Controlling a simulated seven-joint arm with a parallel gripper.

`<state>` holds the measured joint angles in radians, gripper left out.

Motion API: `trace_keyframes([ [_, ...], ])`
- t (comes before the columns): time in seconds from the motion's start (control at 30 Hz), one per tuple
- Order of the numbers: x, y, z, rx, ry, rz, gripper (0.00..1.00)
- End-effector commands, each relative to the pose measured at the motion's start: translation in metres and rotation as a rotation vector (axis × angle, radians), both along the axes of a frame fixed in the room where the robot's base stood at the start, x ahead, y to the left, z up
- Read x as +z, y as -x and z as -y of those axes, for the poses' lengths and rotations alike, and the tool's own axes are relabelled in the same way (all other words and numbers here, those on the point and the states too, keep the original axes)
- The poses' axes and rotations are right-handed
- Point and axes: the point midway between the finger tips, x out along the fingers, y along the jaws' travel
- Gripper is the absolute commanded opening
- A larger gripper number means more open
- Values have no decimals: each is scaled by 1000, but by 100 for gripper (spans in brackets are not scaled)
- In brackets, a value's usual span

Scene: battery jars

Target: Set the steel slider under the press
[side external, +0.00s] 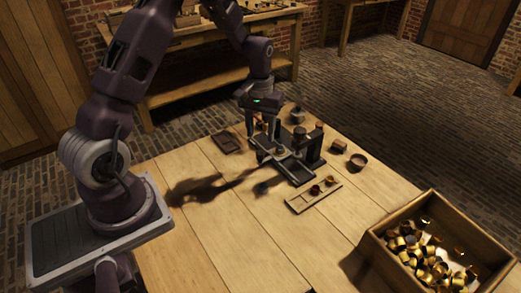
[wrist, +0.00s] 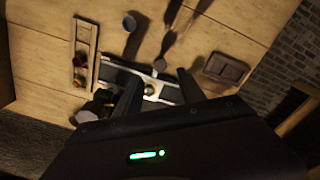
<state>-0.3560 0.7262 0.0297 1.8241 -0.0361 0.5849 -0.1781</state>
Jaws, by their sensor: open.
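The press (side external: 312,150) stands on the table, with a dark base and an upright dark column. A pale steel slider (side external: 281,151) lies in its track on the base; it also shows in the wrist view (wrist: 126,77), with a small brassy round piece on it. My gripper (side external: 263,136) is above the near left side of the press, pointing down. In the wrist view my gripper (wrist: 158,80) has its fingers apart on either side of the slider area, with nothing held. Contact cannot be told.
A narrow wooden tray (side external: 299,206) with small cups lies in front of the press. A crate (side external: 372,246) of brass cups stands at the right. A dark shallow tray (side external: 227,143) lies at the left. Small jars (side external: 358,160) stand behind on the right. The table's left front is clear.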

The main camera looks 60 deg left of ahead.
Motion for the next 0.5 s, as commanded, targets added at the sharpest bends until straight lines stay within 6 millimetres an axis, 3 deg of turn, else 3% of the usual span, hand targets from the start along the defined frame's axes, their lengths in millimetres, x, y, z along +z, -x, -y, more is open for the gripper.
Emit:
trace_keyframes([
  [0.3,-57,1,0,4,4,-9,47],
  [0.5,-75,1,0,3,3,-6,47],
])
